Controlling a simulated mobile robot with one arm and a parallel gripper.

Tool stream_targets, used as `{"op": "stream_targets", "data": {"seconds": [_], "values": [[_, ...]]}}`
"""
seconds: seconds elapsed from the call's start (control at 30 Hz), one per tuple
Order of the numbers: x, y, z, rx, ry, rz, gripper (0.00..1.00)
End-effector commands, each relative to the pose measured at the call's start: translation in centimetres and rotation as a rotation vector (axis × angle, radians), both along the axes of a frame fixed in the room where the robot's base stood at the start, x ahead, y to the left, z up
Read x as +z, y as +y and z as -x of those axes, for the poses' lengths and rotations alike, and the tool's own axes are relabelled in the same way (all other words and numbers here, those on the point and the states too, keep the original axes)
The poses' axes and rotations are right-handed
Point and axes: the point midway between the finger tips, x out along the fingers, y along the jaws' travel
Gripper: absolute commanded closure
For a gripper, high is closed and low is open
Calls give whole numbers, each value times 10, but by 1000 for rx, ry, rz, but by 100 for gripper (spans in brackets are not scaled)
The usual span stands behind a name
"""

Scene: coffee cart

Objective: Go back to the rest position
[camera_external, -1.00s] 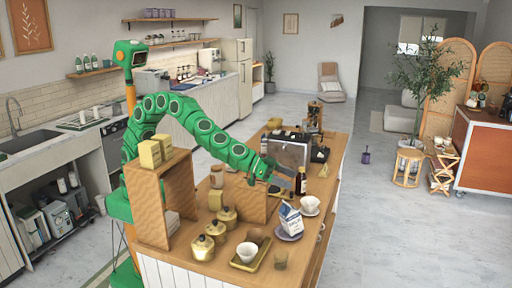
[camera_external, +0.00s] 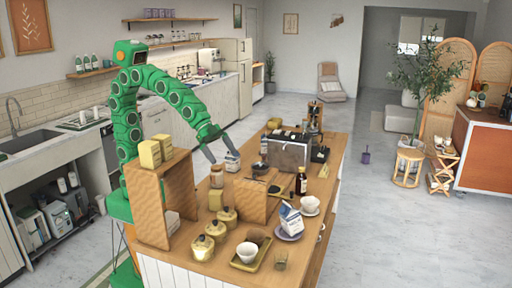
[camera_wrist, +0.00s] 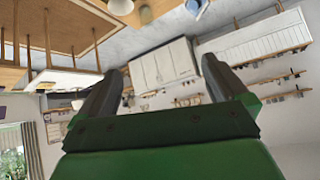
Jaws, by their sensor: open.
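My green arm rises from its base beside the cart and bends over toward the back of the cart. The wrist view is tilted and shows the room, cabinets and shelves beyond the fingers.
A wooden shelf box (camera_external: 180,195) stands close to my arm.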

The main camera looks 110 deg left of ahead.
Motion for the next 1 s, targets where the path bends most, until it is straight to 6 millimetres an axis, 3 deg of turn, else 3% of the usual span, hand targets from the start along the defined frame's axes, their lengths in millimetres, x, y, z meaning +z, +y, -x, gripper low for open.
{"op": "stream_targets", "data": {"seconds": [0.27, 0.4, 0.6, 0.73, 0.9, 1.0], "values": [[-16, 77, 94, 121, 182, -179, 0], [-44, 108, 158, 207, 334, -210, 0], [-97, 113, 260, 296, 600, -148, 0], [-123, 110, 322, 342, 756, -112, 0], [-142, 104, 377, 379, 896, -87, 0], [-145, 102, 390, 388, 929, -79, 0]]}}
